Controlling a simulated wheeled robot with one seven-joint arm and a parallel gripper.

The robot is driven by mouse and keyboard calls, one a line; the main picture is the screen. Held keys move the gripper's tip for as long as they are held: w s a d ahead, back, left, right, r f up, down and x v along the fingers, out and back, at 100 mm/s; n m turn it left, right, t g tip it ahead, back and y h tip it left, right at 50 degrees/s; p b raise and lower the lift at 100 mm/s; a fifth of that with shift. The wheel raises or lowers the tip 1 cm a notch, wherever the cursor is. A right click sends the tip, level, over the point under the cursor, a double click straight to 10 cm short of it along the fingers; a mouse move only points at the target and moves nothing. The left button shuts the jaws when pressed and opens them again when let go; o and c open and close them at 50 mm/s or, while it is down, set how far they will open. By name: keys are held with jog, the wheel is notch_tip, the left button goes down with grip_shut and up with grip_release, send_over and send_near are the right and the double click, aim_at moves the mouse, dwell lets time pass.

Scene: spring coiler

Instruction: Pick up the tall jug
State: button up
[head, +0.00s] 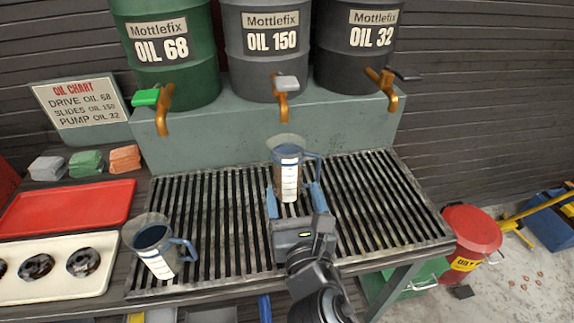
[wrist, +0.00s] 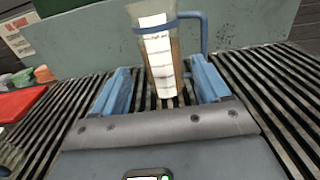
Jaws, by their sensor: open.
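The tall jug (head: 289,172) is clear with a blue handle on its right and a white scale label. It stands upright on the slatted grate below the middle drum's tap. In the wrist view the tall jug (wrist: 158,50) shows between and just beyond my two blue fingers, its handle up at the right. My gripper (head: 294,190) is open, with one finger to each side of the jug's lower part. Gaps show between jug and fingers in the wrist view (wrist: 162,75). A shorter, wider jug (head: 152,247) with a blue handle stands at the grate's left front.
Three drums, OIL 68 (head: 165,60), OIL 150 (head: 262,60) and OIL 32 (head: 352,60), with brass taps stand behind the grate. A red tray (head: 65,210) and a cream tray (head: 60,265) lie left. The grate's right side (head: 385,205) is clear.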

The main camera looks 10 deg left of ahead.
aim_at(290, 178)
jog(key=x, duration=0.7)
jog(key=shift+w+r, duration=0.1)
jog(key=shift+w, duration=0.3)
jog(key=c, duration=0.9)
jog(key=shift+r, duration=0.1)
jog(key=shift+c, duration=0.2)
